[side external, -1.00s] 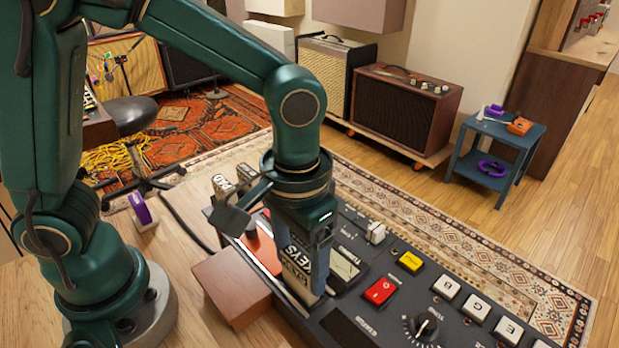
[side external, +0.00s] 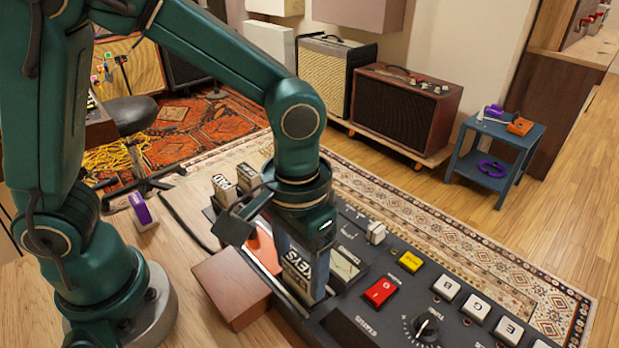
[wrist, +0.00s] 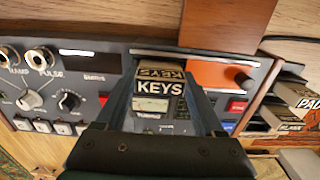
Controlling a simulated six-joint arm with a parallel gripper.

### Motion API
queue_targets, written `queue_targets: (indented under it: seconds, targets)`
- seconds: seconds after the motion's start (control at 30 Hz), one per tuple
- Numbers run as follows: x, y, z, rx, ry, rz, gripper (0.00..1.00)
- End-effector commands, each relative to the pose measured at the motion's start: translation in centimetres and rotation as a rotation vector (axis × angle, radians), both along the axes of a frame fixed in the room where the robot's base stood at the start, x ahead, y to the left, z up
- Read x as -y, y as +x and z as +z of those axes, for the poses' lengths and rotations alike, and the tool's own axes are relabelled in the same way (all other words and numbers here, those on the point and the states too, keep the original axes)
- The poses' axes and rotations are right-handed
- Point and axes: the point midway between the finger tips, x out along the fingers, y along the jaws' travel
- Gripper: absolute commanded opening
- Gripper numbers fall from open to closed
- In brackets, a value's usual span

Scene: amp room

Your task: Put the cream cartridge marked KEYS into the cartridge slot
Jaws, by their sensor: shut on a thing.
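The cream KEYS cartridge (side external: 299,272) is held in my gripper (side external: 306,285), upright over the dark console in the side view. In the wrist view its black KEYS label (wrist: 160,88) shows between the two fingers of my gripper (wrist: 165,100), which is shut on it. The cartridge's lower end is close to the console top by a meter window. The cartridge slot is not clearly visible; the cartridge and fingers cover that area, so I cannot tell whether the lower end is inside it.
A brown wooden block (side external: 231,288) stands close to the left of the gripper. An orange panel (side external: 263,248) lies behind it. Red (side external: 380,291) and yellow (side external: 410,261) buttons are to the right. Other cartridges (side external: 236,183) stand at the console's far end; a purple one (side external: 141,208) is apart.

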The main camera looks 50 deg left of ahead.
Motion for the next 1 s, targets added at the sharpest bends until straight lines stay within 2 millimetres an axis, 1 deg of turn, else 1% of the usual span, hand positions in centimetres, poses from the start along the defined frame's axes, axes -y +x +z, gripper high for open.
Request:
queue_targets:
  seconds: [0.37, 0.4, 0.43, 0.47, 0.83, 1.0]
  targets:
    - [0.0, -0.01, -0.14, 0.0, 0.0, 0.0, 0.14]
    - [0.0, -0.01, -0.14, 0.0, 0.0, 0.0, 0.86]
    - [0.0, -0.01, -0.14, 0.0, 0.0, 0.0, 0.97]
    - [0.0, 0.0, -0.14, 0.0, 0.0, 0.0, 1.0]
    - [0.0, 0.0, -0.07, 0.0, 0.0, 0.0, 1.0]
    - [0.04, 0.08, 0.72, 0.002, -0.001, 0.0, 1.0]
